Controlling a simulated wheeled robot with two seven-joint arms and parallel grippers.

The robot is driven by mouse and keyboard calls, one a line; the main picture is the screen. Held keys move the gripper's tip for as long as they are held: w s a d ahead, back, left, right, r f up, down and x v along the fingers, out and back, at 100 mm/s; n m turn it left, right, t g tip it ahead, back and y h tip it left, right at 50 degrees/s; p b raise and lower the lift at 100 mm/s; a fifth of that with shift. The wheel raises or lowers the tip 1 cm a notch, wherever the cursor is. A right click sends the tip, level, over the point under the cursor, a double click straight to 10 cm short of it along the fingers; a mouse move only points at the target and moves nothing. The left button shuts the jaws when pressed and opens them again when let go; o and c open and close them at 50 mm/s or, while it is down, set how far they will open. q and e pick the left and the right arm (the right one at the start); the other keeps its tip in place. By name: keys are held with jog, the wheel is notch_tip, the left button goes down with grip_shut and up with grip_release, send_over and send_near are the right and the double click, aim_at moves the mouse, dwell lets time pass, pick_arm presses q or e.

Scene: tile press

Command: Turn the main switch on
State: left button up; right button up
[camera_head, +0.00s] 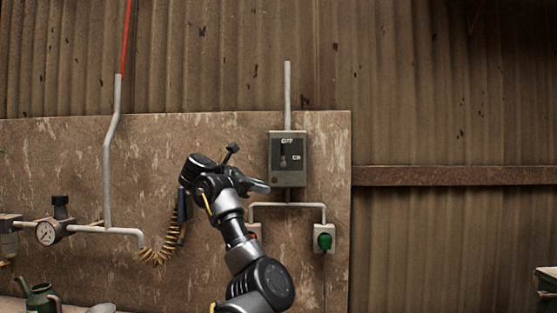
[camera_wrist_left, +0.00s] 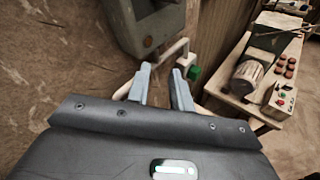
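The main switch is a grey box (camera_head: 298,178) on the wall board, marked OFF at the top and ON lower right. Its small dark lever (camera_head: 283,156) shows between the marks; its exact setting is too small to tell. The box (camera_wrist_left: 149,42) also shows at the top of the left wrist view, cut off by the frame edge. My left gripper (camera_head: 266,187) is just left of the box's lower part in the head view. In the left wrist view its fingers (camera_wrist_left: 162,80) are apart with nothing between them, below the box. My right gripper is out of view.
Conduits run below the box to a green-button box (camera_head: 324,240) and a red-button one (camera_head: 253,236), partly behind my left arm. A pressure gauge (camera_head: 47,232) with pipes is at left. A machine on a bench (camera_wrist_left: 250,75) stands at right in the wrist view.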

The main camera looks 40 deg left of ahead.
aim_at(278, 145)
pick_arm(q)
jog(key=s+r+n+t+h, duration=0.25)
jog(key=s+r, duration=0.25)
jog(key=r, duration=0.7)
jog(key=shift+h, duration=0.35)
jog(key=p+x, duration=0.9)
jog(key=p, duration=0.3)
jog(key=shift+w, duration=0.3)
jog(key=shift+w+d+f, duration=0.15)
jog(key=shift+w+d, duration=0.05)
jog(key=shift+w, duration=0.3)
grip_shut()
